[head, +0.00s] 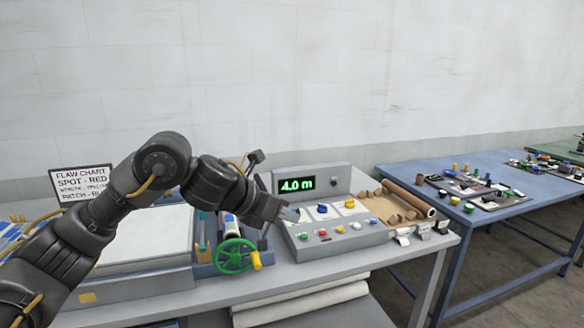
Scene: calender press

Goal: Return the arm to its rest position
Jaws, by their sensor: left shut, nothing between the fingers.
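My left arm comes in from the lower left and bends over the grey bench. My left gripper (291,214) is shut and empty, at the left edge of the grey control console (340,238). I cannot tell whether it touches the console. The console has a green display reading 4.0 m (297,185), with several coloured buttons and knobs below it. My right gripper is not in view.
A green handwheel (235,256) with a yellow handle stands left of the console. A flaw chart sign (83,182) stands behind my arm. A brown roll (408,195) lies right of the console. Blue tables (400,172) with small parts stand further right.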

